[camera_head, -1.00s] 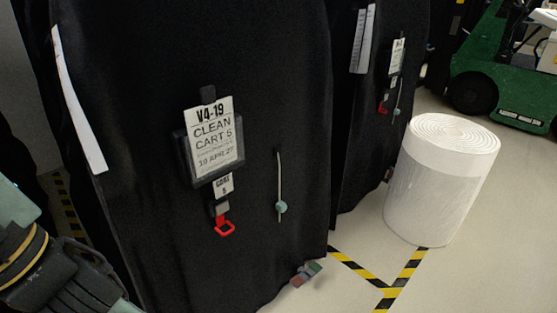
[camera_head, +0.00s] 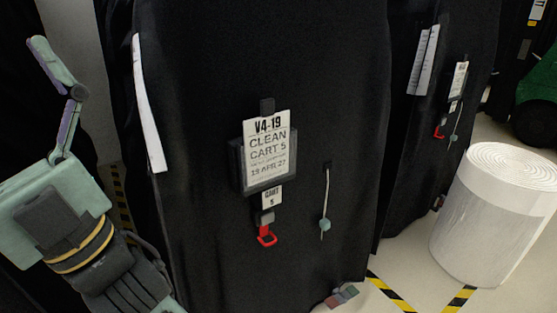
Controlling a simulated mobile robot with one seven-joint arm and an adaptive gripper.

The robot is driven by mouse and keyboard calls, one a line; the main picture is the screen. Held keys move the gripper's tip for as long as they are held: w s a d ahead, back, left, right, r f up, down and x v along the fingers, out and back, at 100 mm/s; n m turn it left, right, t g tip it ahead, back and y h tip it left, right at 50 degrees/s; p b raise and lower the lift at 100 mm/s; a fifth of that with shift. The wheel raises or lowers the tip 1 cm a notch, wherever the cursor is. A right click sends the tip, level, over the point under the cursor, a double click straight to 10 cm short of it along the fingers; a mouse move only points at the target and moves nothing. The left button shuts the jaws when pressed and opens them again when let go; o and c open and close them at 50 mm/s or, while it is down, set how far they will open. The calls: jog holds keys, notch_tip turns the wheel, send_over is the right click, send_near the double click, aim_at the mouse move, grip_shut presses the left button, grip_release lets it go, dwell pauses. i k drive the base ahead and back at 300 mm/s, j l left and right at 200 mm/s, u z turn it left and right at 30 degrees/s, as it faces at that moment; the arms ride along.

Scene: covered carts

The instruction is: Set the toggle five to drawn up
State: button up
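The toggle of cart five (camera_head: 324,225) is a small teal bead low on a thin pale cord (camera_head: 326,190). The cord hangs from a dark tab on the black cover (camera_head: 230,60), right of the "CLEAN CART 5" sign (camera_head: 269,148). A short end of cord shows below the bead. My gripper (camera_head: 52,65) is at the left edge, well left of the toggle and apart from the cover's front. One jointed finger points up; the other is not distinguishable, so its opening cannot be told. Nothing is seen held.
A red clip (camera_head: 266,236) hangs below the small cart tag (camera_head: 271,196). A second covered cart (camera_head: 425,140) with its own sign and cord stands at right. A white wrapped roll (camera_head: 490,215) stands on the floor beside it.

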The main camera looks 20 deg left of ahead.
aim_at(325, 225)
jog(key=i+l, duration=0.1)
jog(key=l, duration=0.3)
jog(key=i+l, duration=0.1)
jog(key=l, duration=0.7)
jog(key=i, duration=0.05)
